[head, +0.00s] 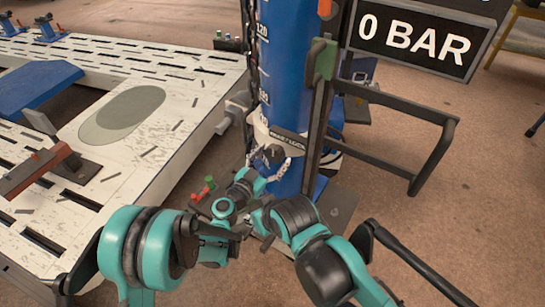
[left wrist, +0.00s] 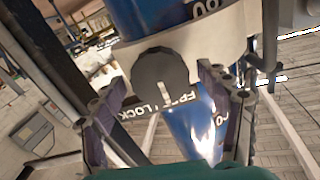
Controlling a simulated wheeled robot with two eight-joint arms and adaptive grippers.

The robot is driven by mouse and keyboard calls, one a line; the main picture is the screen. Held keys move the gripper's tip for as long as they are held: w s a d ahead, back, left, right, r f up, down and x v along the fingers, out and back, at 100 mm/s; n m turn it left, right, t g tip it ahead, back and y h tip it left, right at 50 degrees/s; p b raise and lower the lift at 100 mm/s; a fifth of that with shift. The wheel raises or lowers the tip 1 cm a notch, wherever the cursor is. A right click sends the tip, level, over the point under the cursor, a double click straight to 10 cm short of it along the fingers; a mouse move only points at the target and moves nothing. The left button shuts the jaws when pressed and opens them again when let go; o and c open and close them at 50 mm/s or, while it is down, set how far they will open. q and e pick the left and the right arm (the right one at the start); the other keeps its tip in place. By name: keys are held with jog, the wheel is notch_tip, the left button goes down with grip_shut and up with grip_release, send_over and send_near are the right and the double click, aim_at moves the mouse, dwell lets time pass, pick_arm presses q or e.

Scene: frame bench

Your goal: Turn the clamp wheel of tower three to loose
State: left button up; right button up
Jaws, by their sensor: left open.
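The blue tower (head: 285,75) stands upright in the middle of the head view, with a pale clamp collar (head: 262,128) low on it. The left wrist view shows the collar (left wrist: 235,35) and the dark round clamp wheel (left wrist: 158,82) on it. The wheel has a white mark and partly hides lettering; "LOCK" can be read to its left. My left gripper (left wrist: 160,112) is open, with one finger on each side of the wheel; contact cannot be told. In the head view my left gripper (head: 270,162) is at the collar. My right gripper cannot be made out.
A "0 BAR" display (head: 415,38) hangs at upper right. A dark metal frame (head: 420,150) stands right of the tower. A slotted white bench (head: 190,85) fills the left, with a red-brown clamp piece (head: 35,170). Small red and green levers (head: 205,188) stand near the tower foot.

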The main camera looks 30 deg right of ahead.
pick_arm(q)
jog(key=c, duration=1.2)
jog(key=shift+o, duration=0.2)
